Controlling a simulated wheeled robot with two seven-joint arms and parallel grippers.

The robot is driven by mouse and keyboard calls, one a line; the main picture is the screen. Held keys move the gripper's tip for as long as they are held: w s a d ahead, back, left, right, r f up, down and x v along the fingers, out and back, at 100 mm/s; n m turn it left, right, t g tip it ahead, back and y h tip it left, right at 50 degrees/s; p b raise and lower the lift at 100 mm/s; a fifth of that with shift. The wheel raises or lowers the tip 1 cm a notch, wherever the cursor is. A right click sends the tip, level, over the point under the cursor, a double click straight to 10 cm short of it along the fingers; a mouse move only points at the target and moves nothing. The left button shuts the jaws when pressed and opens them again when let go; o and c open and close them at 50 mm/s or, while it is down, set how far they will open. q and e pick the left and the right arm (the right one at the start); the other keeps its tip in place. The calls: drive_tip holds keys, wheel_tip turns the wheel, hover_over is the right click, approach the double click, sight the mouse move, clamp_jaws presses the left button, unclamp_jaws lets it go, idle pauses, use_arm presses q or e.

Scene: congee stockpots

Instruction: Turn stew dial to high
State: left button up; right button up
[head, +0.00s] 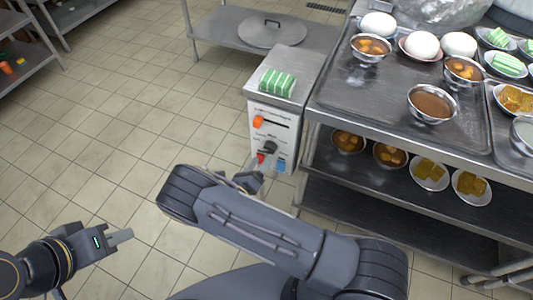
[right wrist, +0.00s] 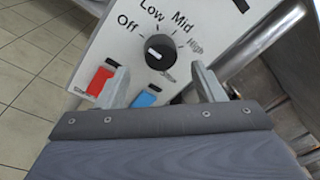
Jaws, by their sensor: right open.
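The stew dial (right wrist: 160,52) is a round black knob on a white panel, with the labels Off, Low, Mid and High around it. Its small white mark seems to lie on the side toward Off. The dial also shows dark on the front of the control unit (head: 270,147) in the head view. My right gripper (right wrist: 163,85) is open, with its fingertips apart, below and to either side of the dial and not closed on it. In the head view my right gripper (head: 258,172) is just in front of the panel. My left gripper (head: 118,237) is over the floor, away from the unit; its finger gap is unclear.
A red switch (right wrist: 100,80) and a blue switch (right wrist: 145,97) sit below the dial. An orange knob (head: 258,121) is higher on the panel. A green-striped block (head: 277,83) lies on top of the unit. A steel cart (head: 345,95) with bowls stands at right.

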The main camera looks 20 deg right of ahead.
sight(268, 151)
drive_tip(key=shift+x, duration=2.35)
drive_tip(key=shift+c, duration=0.3)
drive_tip(key=c, duration=0.9)
